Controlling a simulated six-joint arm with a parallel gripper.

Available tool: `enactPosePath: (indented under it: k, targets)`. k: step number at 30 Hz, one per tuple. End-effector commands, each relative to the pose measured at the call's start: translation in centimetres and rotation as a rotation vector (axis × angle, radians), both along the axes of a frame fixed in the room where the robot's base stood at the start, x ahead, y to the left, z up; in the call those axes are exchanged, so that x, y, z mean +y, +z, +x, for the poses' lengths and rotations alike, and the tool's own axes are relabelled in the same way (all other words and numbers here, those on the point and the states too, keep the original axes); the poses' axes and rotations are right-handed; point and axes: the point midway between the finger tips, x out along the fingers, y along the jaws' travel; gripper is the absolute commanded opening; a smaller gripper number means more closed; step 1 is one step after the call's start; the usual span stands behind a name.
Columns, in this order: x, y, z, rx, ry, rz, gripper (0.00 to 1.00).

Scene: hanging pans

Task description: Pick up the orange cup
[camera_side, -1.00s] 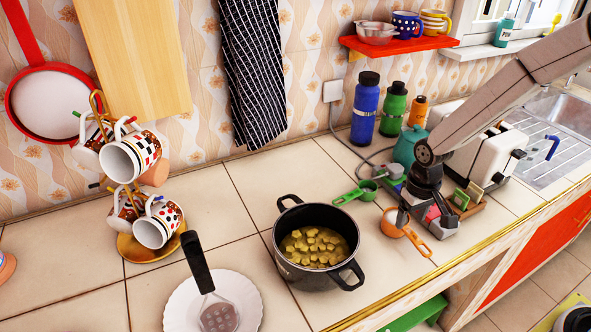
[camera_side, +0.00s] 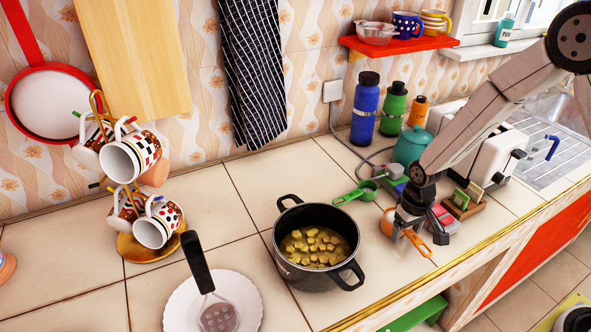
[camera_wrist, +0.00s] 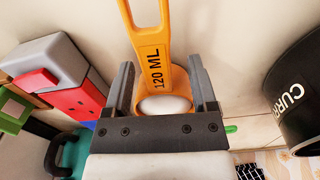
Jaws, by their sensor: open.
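The orange cup (camera_side: 387,222) is a small measuring cup with a flat handle, lying on the tiled counter right of the black pot. In the wrist view the cup (camera_wrist: 176,78) shows its handle marked "120 ML" pointing up the picture and something white in its bowl. My gripper (camera_side: 405,228) is low over the cup in the side view and hides part of it. In the wrist view my gripper (camera_wrist: 162,82) is open, with one finger on each side of the cup's bowl. I cannot tell whether the fingers touch it.
A black pot (camera_side: 290,262) with yellow chunks stands left of the cup. A green measuring cup (camera_side: 367,188) lies behind. A teal kettle (camera_side: 409,146), a toaster (camera_side: 496,157) and a red-and-grey block (camera_wrist: 72,85) crowd the right. The counter's front edge is close.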

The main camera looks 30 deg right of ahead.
Motion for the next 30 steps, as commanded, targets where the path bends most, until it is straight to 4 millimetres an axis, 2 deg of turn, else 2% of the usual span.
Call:
enactPosePath:
  k: [5,9,12,30]
  targets:
    - [0.00,0.02,0.00,0.000,0.000,0.000,0.74]
    - [0.00,0.02,0.00,0.000,0.000,0.000,0.29]
    - [0.00,0.02,0.00,0.000,0.000,0.000,0.00]
    - [0.00,0.12,0.02,-0.001,0.000,0.000,0.00]
